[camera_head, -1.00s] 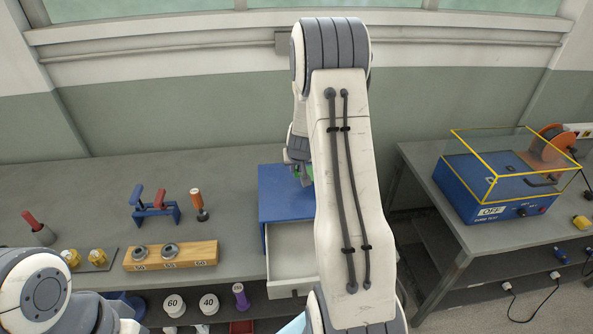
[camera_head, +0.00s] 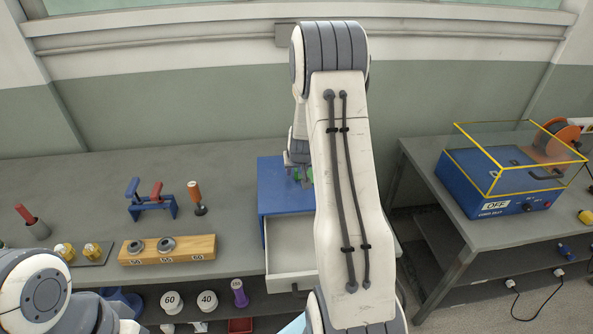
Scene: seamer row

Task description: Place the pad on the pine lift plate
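My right arm reaches up the middle of the view and its gripper (camera_head: 298,171) is over the top of a blue drawer cabinet (camera_head: 282,198). A small green piece (camera_head: 309,175) shows beside the fingers, partly behind the arm; I cannot tell whether it is the pad or whether the fingers hold it. I cannot make out a pine lift plate. A pine-coloured block (camera_head: 203,246) with numbered seats holds two metal rings (camera_head: 166,244) at the left. My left arm is at the lower left and its gripper is not visible.
The cabinet's white drawer (camera_head: 288,243) stands open. A red-and-blue clamp stand (camera_head: 152,201) and an orange-handled tool (camera_head: 195,192) are on the grey bench. A blue machine (camera_head: 485,190) with a yellow-framed guard stands on the right bench. The bench's back left is clear.

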